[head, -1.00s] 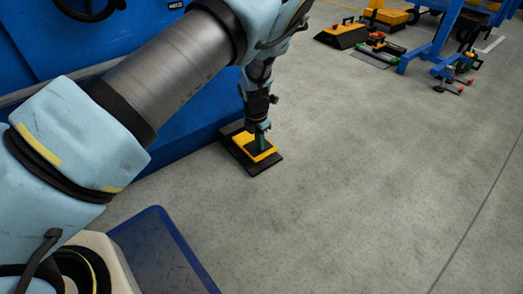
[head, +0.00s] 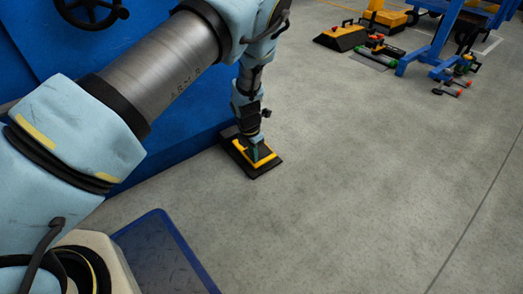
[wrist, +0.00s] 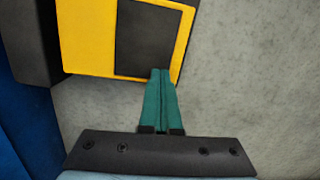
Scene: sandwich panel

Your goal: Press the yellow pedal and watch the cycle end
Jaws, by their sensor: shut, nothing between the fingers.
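The yellow pedal (head: 240,151) sits on a dark base plate (head: 265,170) on the floor, against the blue machine. In the wrist view the yellow pedal (wrist: 88,38) has a dark pad (wrist: 145,38) on it. My gripper (head: 253,156) points down over the pedal, its green fingers shut together and empty. In the wrist view my gripper (wrist: 161,72) has its tips at the lower edge of the dark pad. The tips look to be at the pedal's surface; I cannot tell how hard they press or how far the pedal is down.
The blue machine (head: 160,130) with a black handwheel (head: 92,10) stands at the left. A blue-edged dark platform (head: 165,255) lies in front. A blue frame (head: 435,45) and several yellow and black items stand at the far right. The floor between is clear.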

